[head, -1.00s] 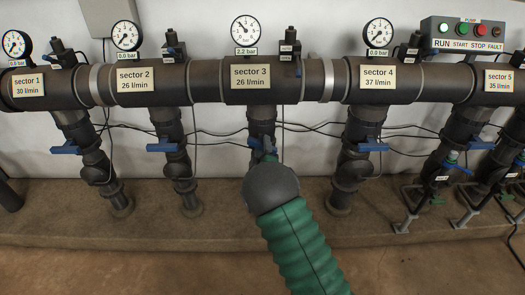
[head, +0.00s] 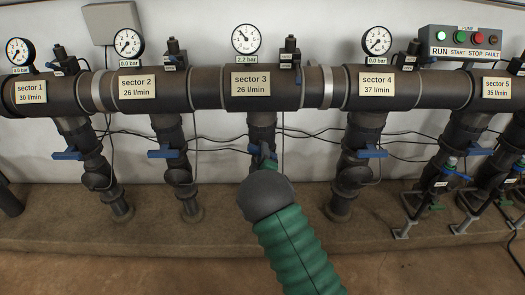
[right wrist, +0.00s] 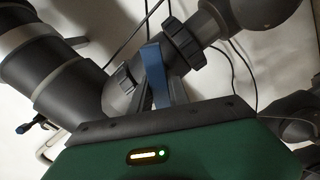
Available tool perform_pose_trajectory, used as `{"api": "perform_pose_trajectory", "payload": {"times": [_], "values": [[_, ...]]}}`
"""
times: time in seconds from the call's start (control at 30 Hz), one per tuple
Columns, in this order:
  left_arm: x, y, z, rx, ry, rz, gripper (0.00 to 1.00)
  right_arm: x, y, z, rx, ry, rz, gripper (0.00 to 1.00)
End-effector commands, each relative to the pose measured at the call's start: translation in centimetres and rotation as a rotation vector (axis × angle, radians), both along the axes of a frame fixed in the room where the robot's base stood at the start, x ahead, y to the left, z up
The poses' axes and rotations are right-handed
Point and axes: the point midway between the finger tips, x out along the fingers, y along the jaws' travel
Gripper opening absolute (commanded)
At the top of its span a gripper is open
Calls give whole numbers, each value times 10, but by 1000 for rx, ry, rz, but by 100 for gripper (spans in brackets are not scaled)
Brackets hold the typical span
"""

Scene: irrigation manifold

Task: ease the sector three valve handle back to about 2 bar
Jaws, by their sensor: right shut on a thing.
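The sector 3 valve handle is blue and sits below the sector 3 label (head: 250,84). In the head view it is mostly hidden by my right gripper (head: 263,156) and my dark, rounded wrist. The right wrist view shows the blue handle (right wrist: 154,75) upright between the gripper's fingers, against the dark valve body. My right gripper is shut on it. The sector 3 gauge (head: 246,39) is round and white; its small display seems to read 2.2 or 2.3 bar. My left gripper is not in view.
Blue handles of sector 2 (head: 164,154) and sector 4 (head: 370,152) stand on either side. Thin black cables run behind the pipes. The pump panel (head: 468,42) is at upper right. Bare floor lies in front of the ledge.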

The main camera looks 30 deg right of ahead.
Motion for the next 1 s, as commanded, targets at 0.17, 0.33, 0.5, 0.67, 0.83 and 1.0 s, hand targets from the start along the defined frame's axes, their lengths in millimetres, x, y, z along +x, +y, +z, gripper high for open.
{"api": "perform_pose_trajectory", "payload": {"times": [0.17,0.33,0.5,0.67,0.83,1.0], "values": [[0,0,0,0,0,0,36,-1,0,-3,1,8,-1,0],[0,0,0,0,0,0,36,-1,0,-3,1,8,-1,37],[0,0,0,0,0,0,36,-1,0,-2,1,5,0,42],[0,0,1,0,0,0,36,-1,1,-1,0,4,1,42],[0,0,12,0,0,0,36,-18,11,2,2,7,1,42],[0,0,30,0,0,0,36,-58,37,3,2,10,3,42]]}}
